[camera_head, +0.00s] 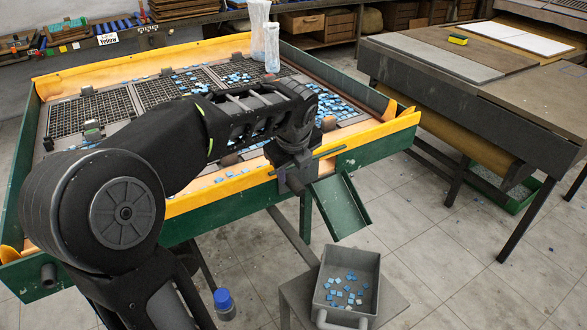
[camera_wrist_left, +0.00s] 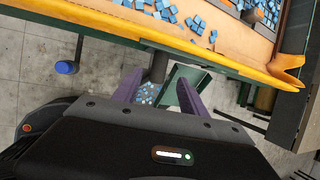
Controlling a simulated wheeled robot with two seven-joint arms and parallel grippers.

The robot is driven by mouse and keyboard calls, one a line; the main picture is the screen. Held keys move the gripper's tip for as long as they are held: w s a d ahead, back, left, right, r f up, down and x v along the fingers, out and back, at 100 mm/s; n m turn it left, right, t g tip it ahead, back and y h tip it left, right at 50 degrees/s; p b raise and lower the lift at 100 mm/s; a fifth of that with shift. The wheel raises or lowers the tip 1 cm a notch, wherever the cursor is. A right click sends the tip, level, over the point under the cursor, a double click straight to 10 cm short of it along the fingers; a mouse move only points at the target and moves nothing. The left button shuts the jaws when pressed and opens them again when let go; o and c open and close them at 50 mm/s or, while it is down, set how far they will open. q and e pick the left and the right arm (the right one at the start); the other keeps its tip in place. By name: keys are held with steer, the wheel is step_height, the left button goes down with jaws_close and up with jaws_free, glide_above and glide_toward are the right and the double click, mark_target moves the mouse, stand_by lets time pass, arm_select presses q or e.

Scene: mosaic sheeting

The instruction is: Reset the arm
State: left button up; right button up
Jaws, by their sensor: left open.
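My left arm comes in from the left in the head view, over the front edge of the sorting table. My left gripper (camera_head: 291,178) hangs at the table's front rim, above the green chute (camera_head: 341,207). In the left wrist view the purple fingers of the gripper (camera_wrist_left: 157,88) stand apart with nothing held between them. Beyond them the green chute (camera_wrist_left: 186,78) and some blue tiles in the grey bin (camera_wrist_left: 148,94) show. My right gripper is not in view.
The table's yellow front rim (camera_head: 238,187) lies close under my arm. Mesh panels (camera_head: 102,108) and blue tiles (camera_head: 335,106) lie on the table. The grey bin (camera_head: 322,290) stands below the chute. A blue-capped bottle (camera_head: 223,300) stands near it. Open floor lies right, before a workbench (camera_head: 480,90).

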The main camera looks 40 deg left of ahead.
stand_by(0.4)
arm_select(q)
steer(key=w+n, duration=0.1)
steer(key=w+n+t, duration=0.1)
steer(key=w+d+n, duration=0.1)
steer(key=n, duration=0.1)
steer(key=shift+r+t, duration=0.25)
steer(key=shift+t, duration=0.05)
steer(key=w+d+f+n+t+h+p, duration=0.1)
steer(key=w+d+f+n+h, duration=0.15)
steer(key=d+f+n, duration=0.65)
steer(key=w+d+f+n+h, duration=0.1)
steer(key=d+f+n+h, duration=0.2)
steer(key=d+f+n, duration=0.6)
steer(key=s+d+f+g+h+p, duration=0.1)
steer(key=s+d+f+g, duration=0.2)
steer(key=s+d+f, duration=0.6)
steer(key=s+d+f+g+h+p, duration=0.1)
steer(key=s+d+f+g, duration=0.1)
steer(key=s+d+f, duration=0.7)
steer(key=s+f, duration=0.3)
steer(key=s, duration=0.3)
steer(key=shift+s+f+n+g, duration=0.15)
steer(key=shift+s+n+g, duration=0.15)
steer(key=shift+s+g, duration=0.1)
